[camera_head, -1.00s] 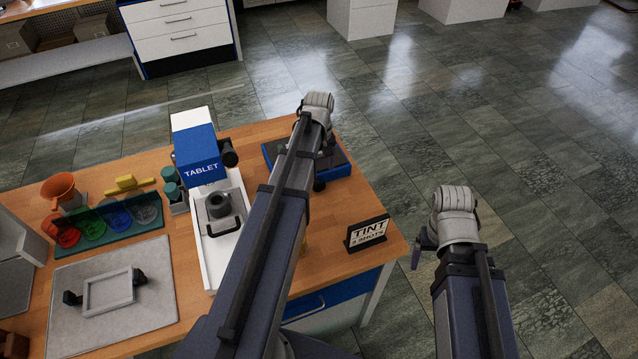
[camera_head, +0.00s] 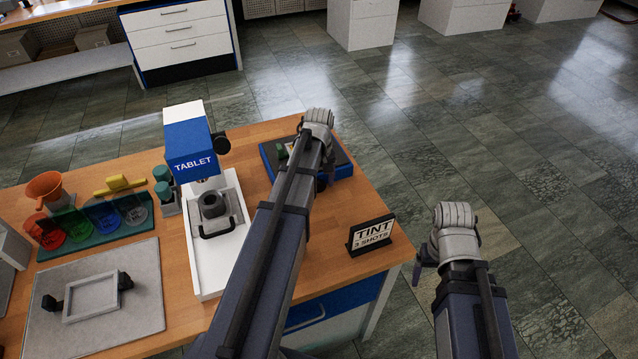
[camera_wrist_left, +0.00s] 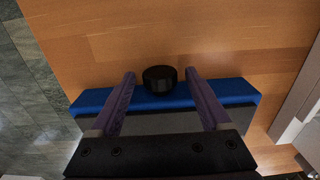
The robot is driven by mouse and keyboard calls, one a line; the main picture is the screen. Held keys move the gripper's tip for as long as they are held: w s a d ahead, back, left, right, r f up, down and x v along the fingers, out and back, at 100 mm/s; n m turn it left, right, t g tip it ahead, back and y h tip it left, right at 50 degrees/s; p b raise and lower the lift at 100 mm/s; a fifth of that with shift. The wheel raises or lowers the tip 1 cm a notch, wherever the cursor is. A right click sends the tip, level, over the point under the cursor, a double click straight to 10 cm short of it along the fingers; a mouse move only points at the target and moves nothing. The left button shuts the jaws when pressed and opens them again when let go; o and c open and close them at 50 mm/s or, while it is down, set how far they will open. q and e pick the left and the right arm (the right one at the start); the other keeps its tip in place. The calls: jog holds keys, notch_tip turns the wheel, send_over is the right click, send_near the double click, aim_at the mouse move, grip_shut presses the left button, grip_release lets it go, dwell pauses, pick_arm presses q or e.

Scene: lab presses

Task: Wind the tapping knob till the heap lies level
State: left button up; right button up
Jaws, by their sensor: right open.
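A low blue box with a dark top (camera_head: 341,165) sits at the table's far right corner. A round black knob (camera_wrist_left: 160,79) stands at its front edge in the left wrist view; in the head view my left arm largely covers it. My left gripper (camera_wrist_left: 160,75) is open. Its two purple fingers are on either side of the knob, with a visible gap on each side. My right gripper (camera_head: 422,254) hangs off the table's right side, partly hidden by its wrist. I cannot make out a heap; the box's top is mostly covered by my arm.
A blue and white press marked TABLET (camera_head: 192,150) stands left of my left arm. A TINT sign (camera_head: 371,235) stands at the table's right edge. Several coloured beakers (camera_head: 75,226), an orange funnel (camera_head: 45,187) and a grey mat (camera_head: 145,305) lie further left.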

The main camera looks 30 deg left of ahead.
pick_arm(q)
grip_shut()
jog(key=shift+w+d+f+g+y+b, duration=0.2)
jog(key=shift+w+g+y+b, duration=0.2)
jog(key=shift+g+y, duration=0.35)
jog(key=shift+g+y+b, duration=0.4)
jog(key=shift+g+y, duration=0.15)
jog(key=shift+g, duration=0.1)
jog(key=shift+s+d+r, duration=0.1)
jog(key=shift+o, duration=0.4)
grip_release()
jog(key=shift+r, duration=0.1)
